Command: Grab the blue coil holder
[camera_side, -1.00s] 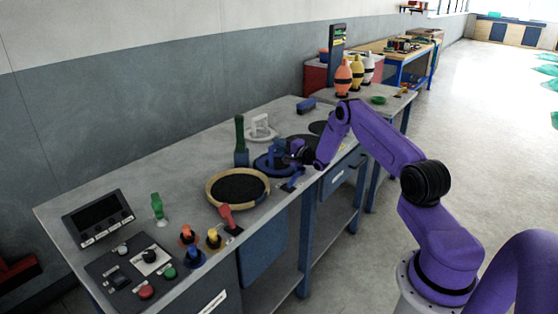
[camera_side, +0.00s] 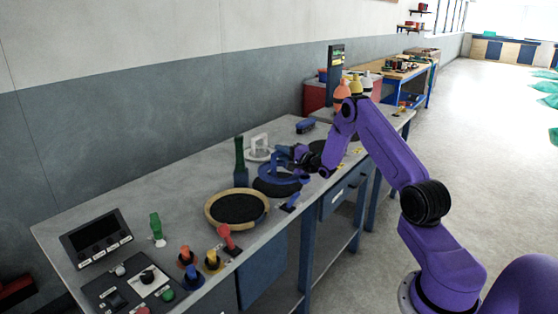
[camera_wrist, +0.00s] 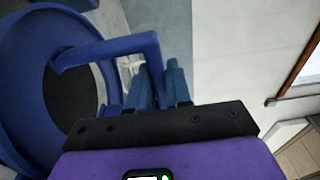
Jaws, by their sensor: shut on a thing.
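The blue coil holder (camera_side: 282,178) is a round blue ring with an upright handle. It is off the bench, a little above a black round pad (camera_side: 270,190). My gripper (camera_side: 291,153) is shut on the handle from the right. In the wrist view the holder's blue rim and bent handle (camera_wrist: 110,48) fill the left side, with a dark centre. The blue fingers of my gripper (camera_wrist: 158,85) are at the handle's right end; the exact contact is partly hidden.
A white holder (camera_side: 260,147) stands just behind, and a dark green bottle-like post (camera_side: 240,165) stands to the left. A wooden-rimmed ring (camera_side: 210,212) lies in front. A small blue block (camera_side: 305,126) is at the back. Coloured levers and a control panel fill the near left end.

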